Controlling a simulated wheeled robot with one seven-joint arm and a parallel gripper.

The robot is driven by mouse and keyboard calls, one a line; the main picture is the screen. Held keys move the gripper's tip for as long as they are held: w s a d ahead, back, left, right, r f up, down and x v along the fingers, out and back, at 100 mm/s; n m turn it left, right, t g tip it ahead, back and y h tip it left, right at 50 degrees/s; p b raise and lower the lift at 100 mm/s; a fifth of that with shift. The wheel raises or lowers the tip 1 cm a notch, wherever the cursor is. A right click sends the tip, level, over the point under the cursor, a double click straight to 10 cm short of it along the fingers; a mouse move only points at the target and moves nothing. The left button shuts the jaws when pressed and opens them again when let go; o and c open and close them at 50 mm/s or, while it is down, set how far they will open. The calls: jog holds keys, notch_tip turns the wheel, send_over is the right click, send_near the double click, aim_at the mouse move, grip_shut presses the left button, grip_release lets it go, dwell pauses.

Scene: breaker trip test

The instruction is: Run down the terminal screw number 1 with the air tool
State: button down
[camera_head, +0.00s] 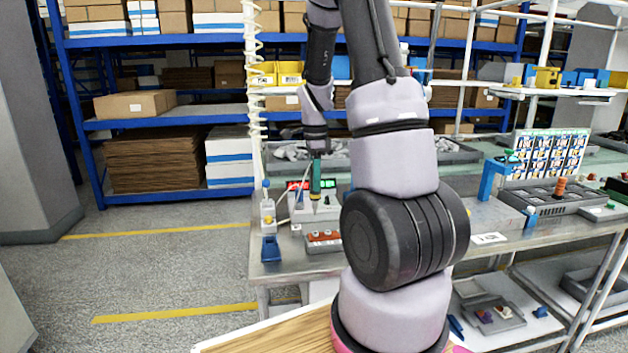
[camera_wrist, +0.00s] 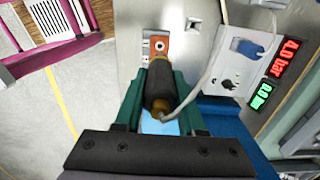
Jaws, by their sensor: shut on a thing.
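My gripper (camera_head: 316,172) is shut on the air tool (camera_wrist: 161,88), a dark cylinder with a brass-coloured end, held between green fingers in the wrist view. In the head view the tool's tip (camera_head: 315,206) points down over the bench. The orange-red terminal block (camera_head: 323,237) sits on the bench nearer the camera than the tool. In the wrist view part of the terminal block (camera_wrist: 156,46) shows just beyond the tool, with a round screw visible. The tool hides the rest of the block. I cannot tell which screw is number 1, nor whether the tip touches anything.
A grey control box (camera_wrist: 230,62) beside the tool has a red display reading 4.0 bar and a green one. A pale hose runs from the tool. A blue and white bottle-like unit (camera_head: 268,215) stands left. A blue fixture (camera_head: 490,180) stands right.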

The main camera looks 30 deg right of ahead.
aim_at(315, 200)
jog(key=shift+d+f, duration=0.15)
jog(key=shift+f, duration=2.85)
jog(key=shift+f, duration=0.3)
dwell(1.4)
dwell(0.4)
jog(key=shift+r, duration=3.55)
